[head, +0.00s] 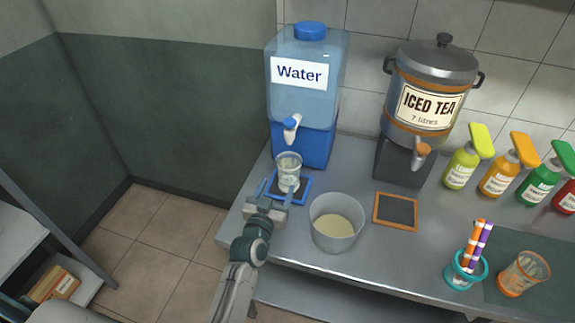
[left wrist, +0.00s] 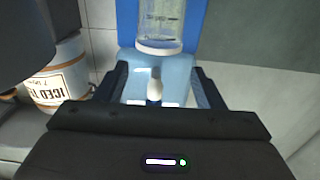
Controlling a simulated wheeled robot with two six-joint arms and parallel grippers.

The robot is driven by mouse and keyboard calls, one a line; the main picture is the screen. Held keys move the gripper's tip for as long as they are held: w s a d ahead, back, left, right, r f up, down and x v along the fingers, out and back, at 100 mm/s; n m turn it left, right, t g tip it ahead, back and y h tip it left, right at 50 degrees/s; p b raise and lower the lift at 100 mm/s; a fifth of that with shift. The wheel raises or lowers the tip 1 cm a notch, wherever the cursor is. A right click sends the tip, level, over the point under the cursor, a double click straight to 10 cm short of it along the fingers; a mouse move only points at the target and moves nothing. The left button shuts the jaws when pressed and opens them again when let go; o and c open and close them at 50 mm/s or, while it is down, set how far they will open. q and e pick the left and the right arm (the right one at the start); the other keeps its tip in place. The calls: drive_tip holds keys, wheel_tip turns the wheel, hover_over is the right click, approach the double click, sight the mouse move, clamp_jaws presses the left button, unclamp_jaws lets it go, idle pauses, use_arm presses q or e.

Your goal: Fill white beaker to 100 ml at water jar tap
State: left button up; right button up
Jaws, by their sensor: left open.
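The water jar (head: 308,95), blue and clear with a "Water" label, stands at the back left of the counter. Its tap (head: 291,127) has a blue top and white spout. The beaker (head: 288,168), clear with a pale base, is upright below the tap, over the blue-framed mat (head: 305,187). Its fill level is not readable. My left gripper (head: 271,193) is open, just in front of the beaker. In the left wrist view the beaker (left wrist: 160,25) is beyond the open fingers, and the tap (left wrist: 155,88) shows between them. My right gripper is out of view.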

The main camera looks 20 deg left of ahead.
use_arm(q)
drive_tip(key=r+p, duration=0.1)
drive_tip(key=r, duration=0.1)
drive_tip(key=a+r+t+p, duration=0.1)
drive_tip(key=r, duration=0.2)
drive_tip(key=r+n+t+y+p, duration=0.1)
drive_tip(key=r, duration=0.2)
drive_tip(key=shift+w+a+r, duration=0.25)
clamp_jaws()
wheel_tip(320, 180, up, 7)
drive_tip(key=t+p, duration=0.2)
drive_tip(key=shift+s+d+r, duration=0.15)
drive_tip(key=shift+s+d, duration=0.05)
drive_tip(key=shift+d, duration=0.05)
